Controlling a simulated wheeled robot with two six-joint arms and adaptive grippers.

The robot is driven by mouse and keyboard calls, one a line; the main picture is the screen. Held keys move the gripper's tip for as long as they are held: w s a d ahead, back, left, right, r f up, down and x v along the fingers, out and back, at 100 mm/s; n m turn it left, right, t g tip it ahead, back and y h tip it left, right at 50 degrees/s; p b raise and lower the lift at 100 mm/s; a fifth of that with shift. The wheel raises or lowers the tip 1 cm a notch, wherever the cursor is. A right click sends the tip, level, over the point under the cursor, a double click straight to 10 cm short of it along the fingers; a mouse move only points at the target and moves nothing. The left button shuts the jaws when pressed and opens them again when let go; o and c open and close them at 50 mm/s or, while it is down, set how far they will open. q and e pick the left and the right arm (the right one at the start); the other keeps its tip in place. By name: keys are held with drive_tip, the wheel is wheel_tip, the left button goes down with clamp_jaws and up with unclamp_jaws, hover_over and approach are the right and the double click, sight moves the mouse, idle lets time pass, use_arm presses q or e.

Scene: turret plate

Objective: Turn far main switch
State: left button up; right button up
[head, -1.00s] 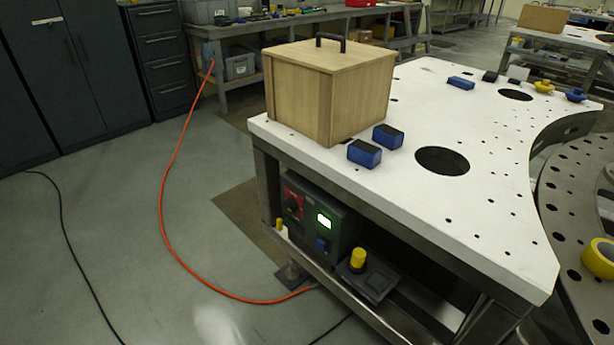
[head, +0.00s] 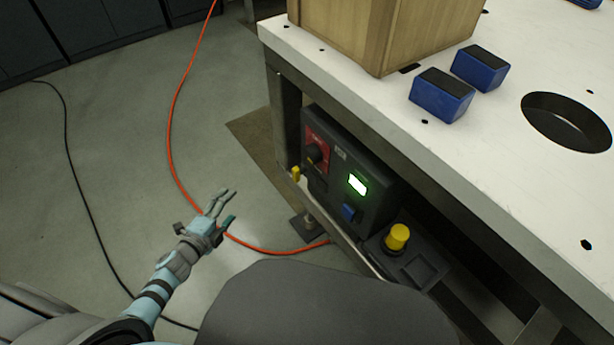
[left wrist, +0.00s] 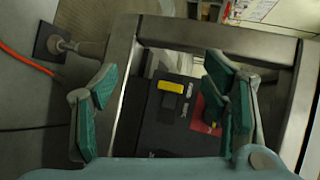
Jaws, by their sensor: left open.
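The main switch (head: 316,154) is a dark rotary knob on a red plate at the far left end of the dark control box (head: 375,200) under the white table. In the left wrist view the red plate (left wrist: 205,113) shows partly behind the right-hand finger. My left gripper (head: 226,207) is open and empty, left of the box and apart from it. In the left wrist view its teal-padded fingers (left wrist: 162,72) are spread wide, with the box seen between them. My right gripper is not in view.
The box has a lit green display (head: 357,184) and a blue switch (head: 350,212). A yellow button (head: 397,236) stands nearer, and a small yellow peg (head: 296,173) by the frame. The table's leg (head: 286,120) is close to the switch. An orange cable (head: 178,110) crosses open floor.

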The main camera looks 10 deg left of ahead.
use_arm(q)
drive_tip(key=w+d+r+m+t+h+b, duration=0.25)
drive_tip(key=w+d+m+h+b, duration=0.2)
drive_tip(key=m, duration=0.45)
drive_tip(key=m+g+h+b, duration=0.3)
drive_tip(key=m+h, duration=0.3)
drive_tip(key=m, duration=0.5)
approach(306, 156)
drive_tip(key=shift+y, duration=0.25)
drive_tip(key=x, duration=0.4)
drive_tip(key=b+x, duration=0.1)
drive_tip(key=x, duration=0.3)
drive_tip(key=shift+w+d+r, duration=0.2)
drive_tip(key=shift+d+r, duration=0.05)
drive_tip(key=shift+d, duration=0.2)
drive_tip(key=shift+w+d+r, duration=0.1)
drive_tip(key=shift+w+d, duration=0.2)
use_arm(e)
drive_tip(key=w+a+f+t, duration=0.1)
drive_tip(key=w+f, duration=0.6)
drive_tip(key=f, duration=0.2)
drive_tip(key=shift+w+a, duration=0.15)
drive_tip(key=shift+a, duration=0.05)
use_arm(q)
drive_tip(key=c, duration=1.2)
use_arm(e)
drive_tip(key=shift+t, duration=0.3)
